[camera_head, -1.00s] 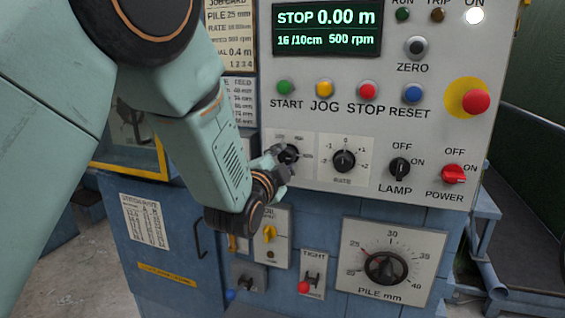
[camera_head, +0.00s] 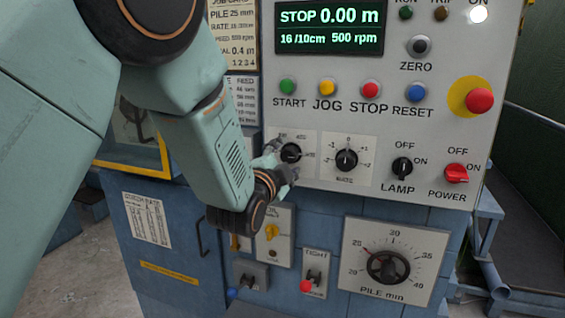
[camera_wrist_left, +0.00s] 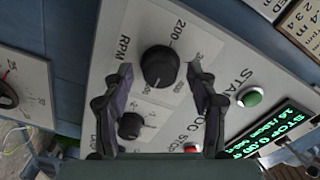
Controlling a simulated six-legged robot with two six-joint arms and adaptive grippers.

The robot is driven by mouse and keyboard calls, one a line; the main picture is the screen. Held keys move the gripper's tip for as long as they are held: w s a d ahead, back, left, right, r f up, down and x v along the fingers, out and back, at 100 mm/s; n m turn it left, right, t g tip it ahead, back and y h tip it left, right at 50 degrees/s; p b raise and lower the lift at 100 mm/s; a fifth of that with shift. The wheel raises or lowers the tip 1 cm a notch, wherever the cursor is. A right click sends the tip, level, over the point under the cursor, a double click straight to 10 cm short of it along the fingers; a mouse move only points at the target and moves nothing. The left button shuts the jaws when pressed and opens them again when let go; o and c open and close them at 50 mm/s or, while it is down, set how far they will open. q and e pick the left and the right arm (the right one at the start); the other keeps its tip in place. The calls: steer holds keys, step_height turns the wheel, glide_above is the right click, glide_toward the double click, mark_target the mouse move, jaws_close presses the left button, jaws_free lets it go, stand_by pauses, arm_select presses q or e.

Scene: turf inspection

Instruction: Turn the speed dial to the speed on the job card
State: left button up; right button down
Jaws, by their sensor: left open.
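The speed dial (camera_head: 291,153) is a black round knob on a white plate on the grey panel, left of the RATE knob. In the left wrist view the dial (camera_wrist_left: 160,66), beside the word RPM, shows between the open fingers. My left gripper (camera_head: 283,163) is open at the dial, one finger on each side; contact cannot be told. It also shows in the left wrist view (camera_wrist_left: 160,75). The job card (camera_head: 231,32) is partly hidden by my left arm, and its speed line is not clearly readable. The display (camera_head: 328,27) reads STOP, 0.00 m and 500 rpm.
The RATE knob (camera_head: 346,159) sits just right of the dial. START (camera_head: 288,87), JOG, STOP and RESET buttons are above it. The LAMP (camera_head: 402,168) and POWER (camera_head: 456,173) switches and a red emergency button (camera_head: 479,100) are further right. The PILE dial (camera_head: 388,267) is below.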

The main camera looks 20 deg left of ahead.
arm_select(q)
steer(key=s, duration=1.2)
steer(key=shift+a, duration=0.2)
steer(key=s+a+f+n+g+b, duration=0.1)
steer(key=s+f+n+g, duration=0.25)
steer(key=f, duration=0.65)
steer(key=s+a+f+n+g+b, duration=0.1)
steer(key=s+f+n+g+b, duration=0.2)
steer(key=f, duration=0.6)
steer(key=s+f+n+g, duration=0.3)
steer(key=f+n, duration=0.1)
steer(key=f, duration=0.6)
steer(key=s+a+f+n+g+b, duration=0.1)
steer(key=s+f+n+g+b, duration=0.2)
steer(key=s+f, duration=2.1)
steer(key=s+g+b, duration=0.1)
steer(key=g+b, duration=0.3)
steer(key=g, duration=0.1)
steer(key=shift+s+y, duration=0.2)
steer(key=shift+y, duration=0.1)
steer(key=shift+w+a+f+g, duration=0.1)
steer(key=shift+a+f+g, duration=0.05)
steer(key=shift+g, duration=0.1)
